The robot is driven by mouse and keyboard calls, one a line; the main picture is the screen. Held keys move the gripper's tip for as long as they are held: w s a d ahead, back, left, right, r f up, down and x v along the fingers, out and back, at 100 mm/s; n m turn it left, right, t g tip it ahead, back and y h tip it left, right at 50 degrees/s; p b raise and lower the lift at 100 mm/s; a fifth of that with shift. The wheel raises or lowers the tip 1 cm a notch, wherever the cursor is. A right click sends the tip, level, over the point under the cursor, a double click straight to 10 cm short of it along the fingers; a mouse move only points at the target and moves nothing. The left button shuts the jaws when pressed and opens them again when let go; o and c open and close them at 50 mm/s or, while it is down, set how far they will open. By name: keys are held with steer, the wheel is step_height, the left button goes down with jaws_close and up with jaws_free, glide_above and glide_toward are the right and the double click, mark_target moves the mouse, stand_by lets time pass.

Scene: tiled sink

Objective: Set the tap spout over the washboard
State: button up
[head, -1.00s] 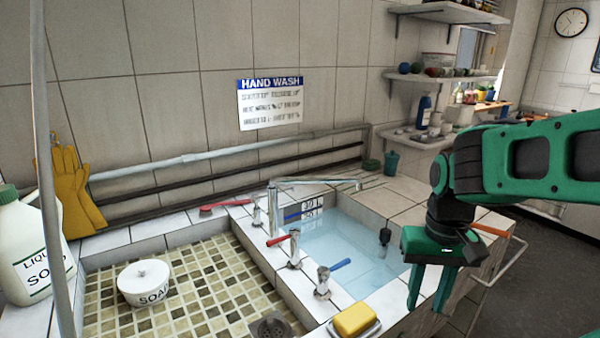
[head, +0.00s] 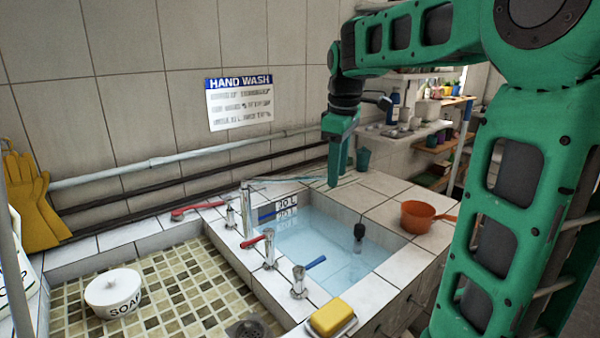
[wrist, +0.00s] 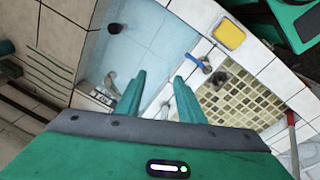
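The tap (head: 249,212) is a chrome pillar on the divider between the two basins. I cannot pick out a washboard for certain in either view.
A mosaic-floored basin (head: 190,285) holds a white soap pot (head: 113,291). Cross-handle taps with red (head: 268,245) and blue (head: 298,280) levers stand on the divider. A yellow sponge (head: 331,316) lies in front. An orange pan (head: 417,215) sits on the right ledge.

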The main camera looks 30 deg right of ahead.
steer(key=w+a+r+n, duration=0.2)
steer(key=w+n, duration=0.2)
steer(key=w, duration=0.2)
steer(key=w+a+r+n, duration=0.1)
steer(key=w+r+n, duration=0.2)
steer(key=w, duration=0.4)
steer(key=shift+t, duration=0.4)
steer(key=f, duration=0.3)
steer(key=w+f, duration=0.1)
steer(key=f, duration=0.6)
steer(key=shift+w+d+f, duration=0.15)
steer(key=shift+w+f, duration=0.1)
steer(key=shift+w, duration=0.05)
jaws_close()
steer(key=shift+d, duration=0.15)
